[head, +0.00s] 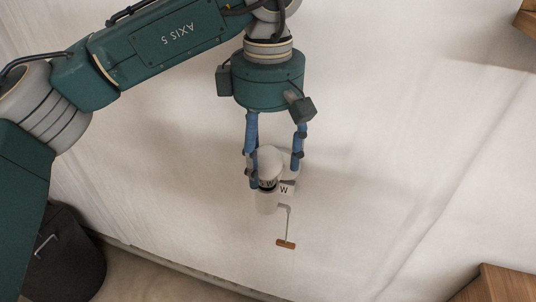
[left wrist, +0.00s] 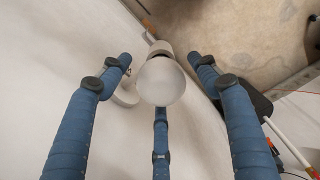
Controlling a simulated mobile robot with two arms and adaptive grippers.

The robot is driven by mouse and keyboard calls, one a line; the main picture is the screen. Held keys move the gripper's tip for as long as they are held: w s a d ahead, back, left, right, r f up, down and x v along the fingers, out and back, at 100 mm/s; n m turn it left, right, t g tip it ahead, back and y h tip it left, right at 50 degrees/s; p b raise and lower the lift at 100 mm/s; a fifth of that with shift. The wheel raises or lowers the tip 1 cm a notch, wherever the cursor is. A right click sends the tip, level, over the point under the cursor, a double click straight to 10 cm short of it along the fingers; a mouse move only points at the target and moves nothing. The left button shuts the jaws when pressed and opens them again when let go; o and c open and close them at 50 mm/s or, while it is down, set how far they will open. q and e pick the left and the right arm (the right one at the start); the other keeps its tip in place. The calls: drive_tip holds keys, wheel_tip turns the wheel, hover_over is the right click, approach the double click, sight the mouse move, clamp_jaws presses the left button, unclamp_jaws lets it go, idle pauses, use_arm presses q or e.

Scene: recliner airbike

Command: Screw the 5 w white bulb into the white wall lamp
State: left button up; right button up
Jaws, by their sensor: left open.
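The white bulb (head: 270,158) stands upright, its base at the white wall lamp's socket (head: 266,203). How deep it sits in the threads cannot be told. The lamp has a "W" tag and a hanging handle. My left gripper (head: 273,175) points down, its blue fingers spread around the bulb. In the left wrist view the round bulb (left wrist: 161,83) is between the open fingers, with gaps at both sides; the middle finger passes near or under it, contact unclear. The bulb's wattage marking is not readable. My right gripper is not in view.
A pale wall or sheet fills most of the head view. A dark bin (head: 66,250) stands at the lower left. Wooden furniture (head: 500,285) shows at the lower right corner. The space right of the lamp is clear.

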use_arm(q)
drive_tip(key=c, duration=1.1)
drive_tip(key=shift+o, duration=0.2)
drive_tip(key=shift+r+m+p, duration=0.15)
drive_tip(key=shift+m+p, duration=0.3)
drive_tip(key=shift+m, duration=0.25)
drive_tip(key=m+p, duration=0.1)
drive_tip(key=m, duration=0.2)
drive_tip(key=o, duration=0.7)
drive_tip(key=shift+m, duration=0.6)
drive_tip(key=o, duration=0.4)
drive_tip(key=shift+d, duration=0.1)
drive_tip(key=shift+o, duration=0.2)
